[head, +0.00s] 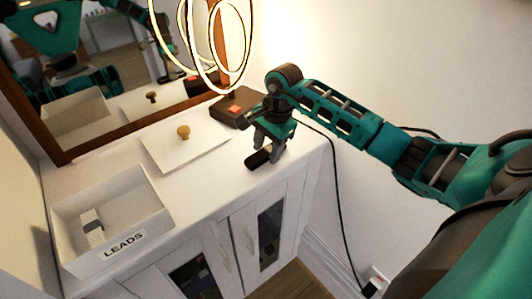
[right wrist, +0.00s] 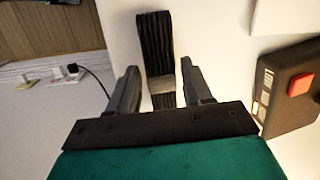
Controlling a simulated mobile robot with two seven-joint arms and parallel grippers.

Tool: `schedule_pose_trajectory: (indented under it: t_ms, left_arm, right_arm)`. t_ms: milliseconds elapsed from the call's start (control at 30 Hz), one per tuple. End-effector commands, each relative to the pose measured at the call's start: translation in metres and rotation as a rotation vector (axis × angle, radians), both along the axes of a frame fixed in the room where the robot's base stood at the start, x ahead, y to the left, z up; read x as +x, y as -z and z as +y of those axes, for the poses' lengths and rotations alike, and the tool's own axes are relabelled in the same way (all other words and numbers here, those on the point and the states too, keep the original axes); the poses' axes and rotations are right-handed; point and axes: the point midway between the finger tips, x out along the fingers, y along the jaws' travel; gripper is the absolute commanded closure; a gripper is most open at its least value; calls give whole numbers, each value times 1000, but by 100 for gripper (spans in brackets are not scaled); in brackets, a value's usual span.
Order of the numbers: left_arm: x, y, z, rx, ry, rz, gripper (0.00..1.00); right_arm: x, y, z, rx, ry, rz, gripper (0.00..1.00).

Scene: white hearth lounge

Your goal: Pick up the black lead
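The black lead (head: 259,157) is a dark bundle lying on the white cabinet top near its front right edge. It shows larger in the right wrist view (right wrist: 154,42), with a grey band at its near end. My right gripper (head: 268,150) is over it, pointing down. In the right wrist view its two fingers (right wrist: 160,88) are apart, with the lead's near end seen between them. I cannot tell whether they touch it. My left gripper is not in view directly.
An open white tray labelled LEADS (head: 126,245) holds a grey-and-white item (head: 93,226). A white lid (head: 209,152) with a wooden knob lies beside it. A dark box (head: 238,107) with a red button stands behind my gripper.

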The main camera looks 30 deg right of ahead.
Motion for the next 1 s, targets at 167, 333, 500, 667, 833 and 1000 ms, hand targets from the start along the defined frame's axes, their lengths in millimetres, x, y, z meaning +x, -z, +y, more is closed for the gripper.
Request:
schedule_pose_trajectory:
  t_ms: [167,333,500,667,833,1000]
  left_arm:
    - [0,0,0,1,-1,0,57]
    - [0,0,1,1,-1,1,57]
    - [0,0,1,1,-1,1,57]
    - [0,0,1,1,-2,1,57]
    - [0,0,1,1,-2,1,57]
    - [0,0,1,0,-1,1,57]
  right_arm:
    - [0,0,0,0,0,0,68]
    - [0,-1,0,0,0,0,84]
    - [0,0,0,0,0,0,96]
    - [0,0,0,0,0,0,96]
    - [0,-1,0,0,0,0,96]
    - [1,-11,0,0,-1,-4,96]
